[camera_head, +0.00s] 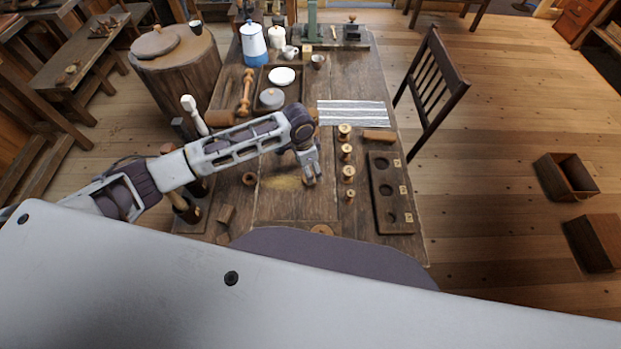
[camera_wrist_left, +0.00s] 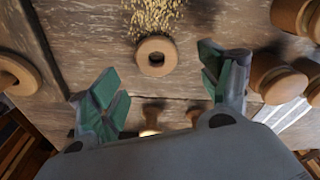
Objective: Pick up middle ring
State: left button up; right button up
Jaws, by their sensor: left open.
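The middle ring (camera_wrist_left: 156,63) is a small, round, light-brown wooden ring with a dark hole. It lies flat on the table in the left wrist view, ahead of and between my open fingers, with nothing held. My left gripper (camera_wrist_left: 160,85) has green-padded fingers spread to either side of it, apart from the ring. In the head view my left gripper (camera_head: 311,178) points down over the table and appears to hide this ring. Another ring (camera_head: 249,179) lies to the left, and one (camera_head: 321,230) lies near the front edge; it also shows at the left of the wrist view (camera_wrist_left: 14,74).
Several turned spools (camera_head: 348,173) stand in a row right of my gripper. A dark board with round recesses (camera_head: 378,187) lies beyond them. Sawdust (camera_head: 283,182) lies left of the gripper. Striped paper (camera_head: 352,112) and a dark tray (camera_head: 292,92) are farther back.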

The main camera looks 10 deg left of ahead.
pick_arm(q)
jog(key=shift+s+d+f, duration=0.1)
jog(key=shift+d+f, duration=0.05)
jog(key=shift+f, duration=1.15)
jog(key=shift+s+d+f, duration=0.1)
jog(key=shift+d+f, duration=0.05)
jog(key=shift+f, duration=1.1)
jog(key=shift+c, duration=0.2)
jog(key=shift+w, duration=0.1)
jog(key=c, duration=0.9)
